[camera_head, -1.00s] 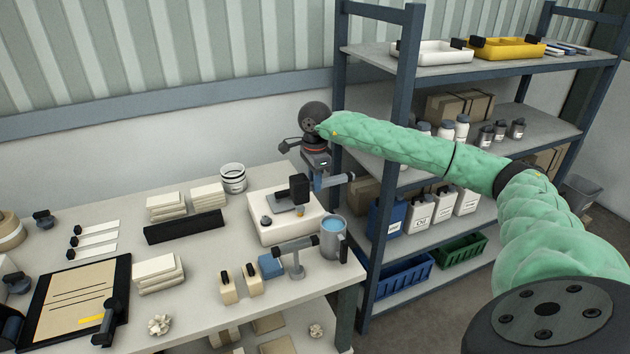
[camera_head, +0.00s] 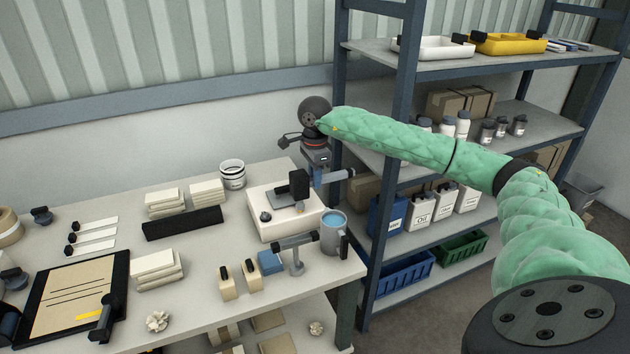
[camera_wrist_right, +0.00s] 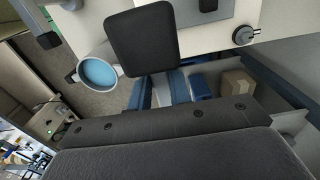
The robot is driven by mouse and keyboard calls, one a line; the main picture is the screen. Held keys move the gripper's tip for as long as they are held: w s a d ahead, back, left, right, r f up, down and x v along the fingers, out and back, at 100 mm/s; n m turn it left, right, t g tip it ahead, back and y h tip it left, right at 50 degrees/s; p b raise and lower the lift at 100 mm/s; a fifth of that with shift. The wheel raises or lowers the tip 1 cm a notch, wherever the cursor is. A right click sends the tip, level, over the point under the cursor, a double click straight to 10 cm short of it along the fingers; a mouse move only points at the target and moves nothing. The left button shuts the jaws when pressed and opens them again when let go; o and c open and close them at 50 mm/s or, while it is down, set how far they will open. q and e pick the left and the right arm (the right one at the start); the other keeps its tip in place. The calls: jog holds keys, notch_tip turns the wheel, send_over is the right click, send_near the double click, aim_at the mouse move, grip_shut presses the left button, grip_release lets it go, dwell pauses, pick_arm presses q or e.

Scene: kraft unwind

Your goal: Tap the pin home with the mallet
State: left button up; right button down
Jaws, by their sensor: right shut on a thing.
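My right gripper (camera_head: 318,178) is shut on the mallet's handle (camera_head: 338,176) above the back right of the table. The mallet's black head (camera_head: 299,184) points left and hangs over the white block (camera_head: 262,232). In the right wrist view the mallet head (camera_wrist_right: 140,38) hides part of the block (camera_wrist_right: 210,62). A grey plate (camera_head: 283,198) lies on the block, partly behind the mallet head. A small dark knob (camera_head: 265,216) is at the block's left and also shows in the right wrist view (camera_wrist_right: 244,35). I cannot clearly pick out the pin. My left gripper is not in view.
A grey mug (camera_head: 333,238) with blue inside stands at the table's right edge, near the block. A grey T-shaped tool (camera_head: 296,258) stands in front. A black bar (camera_head: 183,223) and white stacks lie left. A shelf rack (camera_head: 402,110) is close on the right.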

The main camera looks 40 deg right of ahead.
jog(key=shift+r, duration=0.1)
notch_tip(320, 180, down, 4)
jog(key=b, duration=0.3)
jog(key=shift+b, duration=0.3)
jog(key=shift+r+p, duration=0.25)
jog(key=shift+p, duration=0.15)
jog(key=shift+r, duration=0.1)
jog(key=shift+r+p, duration=0.45)
jog(key=shift+r, duration=1)
jog(key=shift+f, duration=0.15)
